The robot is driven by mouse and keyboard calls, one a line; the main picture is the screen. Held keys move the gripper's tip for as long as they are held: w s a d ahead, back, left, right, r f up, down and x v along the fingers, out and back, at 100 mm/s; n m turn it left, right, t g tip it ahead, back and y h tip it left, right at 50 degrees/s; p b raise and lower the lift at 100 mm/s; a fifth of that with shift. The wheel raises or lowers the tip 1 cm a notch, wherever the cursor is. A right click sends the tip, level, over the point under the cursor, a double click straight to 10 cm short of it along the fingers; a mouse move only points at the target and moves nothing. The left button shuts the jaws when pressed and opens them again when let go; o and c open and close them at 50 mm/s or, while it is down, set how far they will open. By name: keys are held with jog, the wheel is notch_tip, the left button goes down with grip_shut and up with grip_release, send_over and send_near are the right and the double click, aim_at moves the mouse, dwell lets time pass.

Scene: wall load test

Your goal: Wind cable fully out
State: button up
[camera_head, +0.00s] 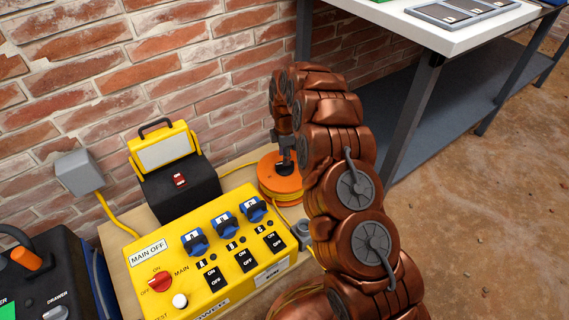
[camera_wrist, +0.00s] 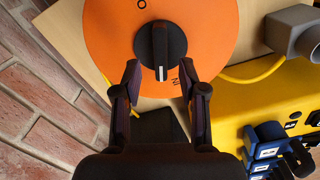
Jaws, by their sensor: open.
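The orange cable reel (camera_head: 281,184) stands on the wooden board by the brick wall, with yellow cable around its lower part. In the wrist view its orange top (camera_wrist: 110,40) carries a black knob (camera_wrist: 160,50) with a white line pointing toward my gripper. Part of a letter mark shows near the right fingertip. My gripper (camera_wrist: 160,80) is open, its two fingers on either side of the knob's near side, apart from it as far as I can tell. In the head view my gripper (camera_head: 284,160) is over the reel, partly hidden by my arm.
A yellow power box (camera_head: 205,250) with blue sockets and a red main switch stands in front of the reel. A yellow work lamp (camera_head: 163,150) sits on a black block (camera_head: 180,188). A grey wall box (camera_head: 78,172) feeds a yellow cable. A table (camera_head: 465,30) stands at right.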

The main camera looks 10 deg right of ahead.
notch_tip(320, 180, down, 3)
jog(key=shift+f+b, duration=0.15)
jog(key=shift+b, duration=0.25)
grip_shut()
